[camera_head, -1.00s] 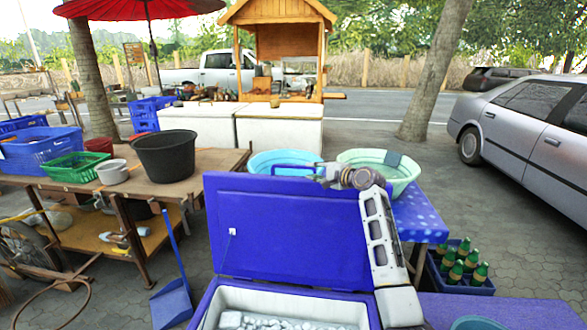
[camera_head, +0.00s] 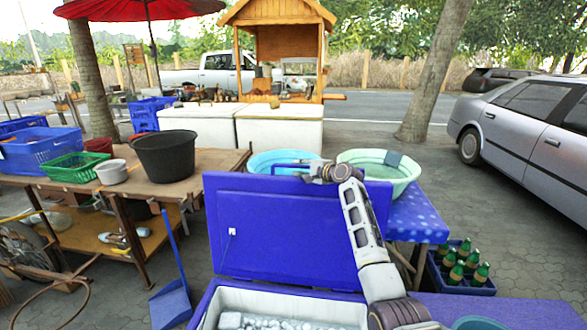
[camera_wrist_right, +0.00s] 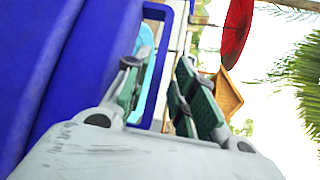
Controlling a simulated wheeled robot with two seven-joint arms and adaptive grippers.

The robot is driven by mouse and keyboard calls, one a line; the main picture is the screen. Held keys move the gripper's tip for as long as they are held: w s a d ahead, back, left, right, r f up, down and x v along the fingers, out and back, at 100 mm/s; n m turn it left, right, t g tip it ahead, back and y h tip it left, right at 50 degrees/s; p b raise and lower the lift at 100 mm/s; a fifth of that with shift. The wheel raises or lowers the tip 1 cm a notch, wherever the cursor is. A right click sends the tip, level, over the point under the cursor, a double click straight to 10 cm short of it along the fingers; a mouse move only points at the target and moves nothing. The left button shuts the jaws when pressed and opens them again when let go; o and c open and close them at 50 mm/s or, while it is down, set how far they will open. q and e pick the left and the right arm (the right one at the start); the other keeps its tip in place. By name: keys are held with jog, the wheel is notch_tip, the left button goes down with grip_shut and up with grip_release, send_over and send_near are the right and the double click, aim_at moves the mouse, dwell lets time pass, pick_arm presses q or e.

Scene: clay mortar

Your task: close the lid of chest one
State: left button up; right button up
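The blue chest (camera_head: 213,301) stands at the bottom centre with a white interior holding ice. Its blue lid (camera_head: 285,235) is raised, standing nearly upright. A thin blue loop, seemingly a handle (camera_head: 290,164), shows at the lid's top edge. My right gripper (camera_head: 308,174) is at that edge, its arm crossing the lid's right part. In the wrist view, the right gripper (camera_wrist_right: 163,98) has its two fingers spread, with the blue loop (camera_wrist_right: 186,40) beyond or between them; contact cannot be told. The lid (camera_wrist_right: 50,70) fills the left there. My left gripper is not in view.
Light-blue and green basins (camera_head: 378,165) stand on a blue-clothed table (camera_head: 418,215) behind the lid. A bottle crate (camera_head: 460,270) is at right. A wooden table (camera_head: 150,190) with tubs is at left. A blue dustpan (camera_head: 172,303) stands left of the chest.

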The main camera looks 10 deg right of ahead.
aim_at(295, 167)
jog(key=shift+x, duration=1.2)
jog(key=shift+b+x, duration=0.3)
jog(key=shift+x, duration=0.6)
jog(key=shift+w+a, duration=0.1)
jog(key=shift+w, duration=0.3)
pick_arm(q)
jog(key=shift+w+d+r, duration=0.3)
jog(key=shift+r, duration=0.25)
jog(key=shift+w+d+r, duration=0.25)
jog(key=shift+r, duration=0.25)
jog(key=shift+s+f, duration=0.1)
pick_arm(e)
grip_shut()
jog(key=shift+f, duration=0.1)
